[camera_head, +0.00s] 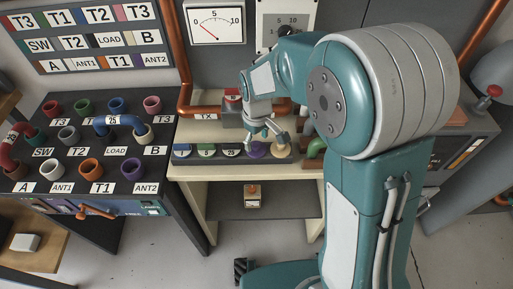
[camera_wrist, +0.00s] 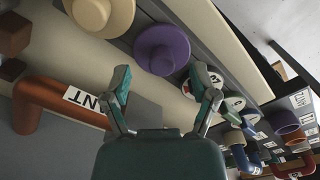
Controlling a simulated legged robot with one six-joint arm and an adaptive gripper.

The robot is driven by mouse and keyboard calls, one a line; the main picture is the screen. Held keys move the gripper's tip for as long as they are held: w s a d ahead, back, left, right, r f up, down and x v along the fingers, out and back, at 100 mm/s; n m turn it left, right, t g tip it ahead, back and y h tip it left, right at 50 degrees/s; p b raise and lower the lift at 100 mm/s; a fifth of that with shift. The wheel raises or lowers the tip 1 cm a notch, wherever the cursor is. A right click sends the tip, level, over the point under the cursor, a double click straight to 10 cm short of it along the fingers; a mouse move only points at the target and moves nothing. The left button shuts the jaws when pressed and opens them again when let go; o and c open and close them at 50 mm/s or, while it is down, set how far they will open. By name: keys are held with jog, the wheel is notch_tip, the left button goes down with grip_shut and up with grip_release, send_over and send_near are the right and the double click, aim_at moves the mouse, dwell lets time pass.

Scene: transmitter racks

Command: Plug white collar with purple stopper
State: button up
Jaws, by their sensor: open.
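The purple stopper (camera_head: 256,151) sits in the rack on the cream bench, between a dark disc and a beige stopper. In the wrist view the purple stopper (camera_wrist: 162,50) is a wide-brimmed, hat-like piece just beyond my fingertips. My gripper (camera_head: 264,134) is just above the rack; in the wrist view my gripper (camera_wrist: 163,82) is open, with nothing between its fingers. A whitish collar (camera_head: 149,138) is on the dark panel at left, near the B label.
The beige stopper (camera_head: 279,148) is right beside the purple one. Labelled discs (camera_head: 207,151) fill the rack's left side. A copper pipe (camera_head: 198,110) runs behind. Several coloured collars and a red pipe (camera_head: 14,143) stand on the left panel.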

jog(key=shift+f, duration=0.85)
jog(key=shift+a, duration=0.15)
grip_shut()
jog(key=shift+r, duration=0.1)
